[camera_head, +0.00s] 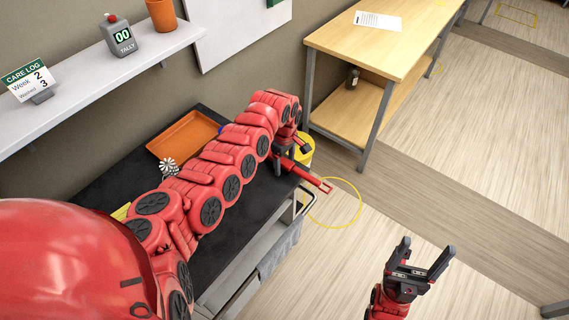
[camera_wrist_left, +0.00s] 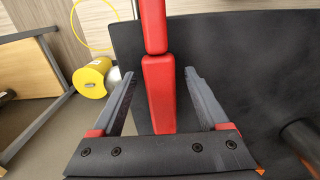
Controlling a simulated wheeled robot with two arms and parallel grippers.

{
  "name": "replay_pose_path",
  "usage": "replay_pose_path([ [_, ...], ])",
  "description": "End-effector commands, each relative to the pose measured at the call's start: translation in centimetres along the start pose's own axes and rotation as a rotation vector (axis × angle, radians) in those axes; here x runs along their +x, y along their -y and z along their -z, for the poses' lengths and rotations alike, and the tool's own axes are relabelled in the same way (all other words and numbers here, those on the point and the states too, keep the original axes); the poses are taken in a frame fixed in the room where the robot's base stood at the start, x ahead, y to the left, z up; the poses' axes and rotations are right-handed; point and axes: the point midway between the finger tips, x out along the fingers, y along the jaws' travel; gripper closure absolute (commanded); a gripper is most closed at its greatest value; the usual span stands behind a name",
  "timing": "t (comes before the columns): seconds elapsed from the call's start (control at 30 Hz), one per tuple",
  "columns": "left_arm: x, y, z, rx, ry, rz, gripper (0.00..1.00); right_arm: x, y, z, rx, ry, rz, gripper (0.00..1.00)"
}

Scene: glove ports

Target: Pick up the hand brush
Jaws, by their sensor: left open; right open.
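The hand brush shows as a long red handle (camera_head: 307,175) with a hole at its tip, sticking out past the front edge of the black worktop (camera_head: 262,200). Its other end is hidden by my left arm. My left gripper (camera_head: 294,152) is open above the handle. In the left wrist view the red handle (camera_wrist_left: 160,95) runs lengthwise between the two open fingers (camera_wrist_left: 158,76), with a gap on either side. I cannot tell how deep it sits between them. My right gripper (camera_head: 420,262) is open and empty over the floor, away from the worktop.
An orange tray (camera_head: 188,134) and a white fluted item (camera_head: 168,166) are on the worktop behind my left arm. A yellow bin (camera_wrist_left: 92,78) stands beyond the worktop's end. A wooden bench (camera_head: 372,45) is at the back. A wall shelf (camera_head: 100,80) hangs upper left. The floor at right is clear.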

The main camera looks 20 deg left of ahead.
Motion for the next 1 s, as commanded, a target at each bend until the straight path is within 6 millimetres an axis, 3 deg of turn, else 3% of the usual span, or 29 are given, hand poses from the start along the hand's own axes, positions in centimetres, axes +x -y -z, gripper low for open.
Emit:
replay_pose_path([
  [0.07, 0.01, 0.02, 0.01, 0.000, 0.000, 0.000, 0.30, -0.01, 0.00, 0.00, 0.000, 0.000, 0.000, 0.23],
  [0.47, 0.01, 0.05, 0.01, 0.000, 0.000, 0.001, 1.00, -0.01, 0.00, 0.00, 0.000, 0.000, 0.000, 0.23],
  [1.0, -0.55, 0.07, 0.03, -0.001, 0.002, 0.002, 1.00, -0.64, 0.03, -0.11, 0.000, 0.000, 0.000, 0.23],
])
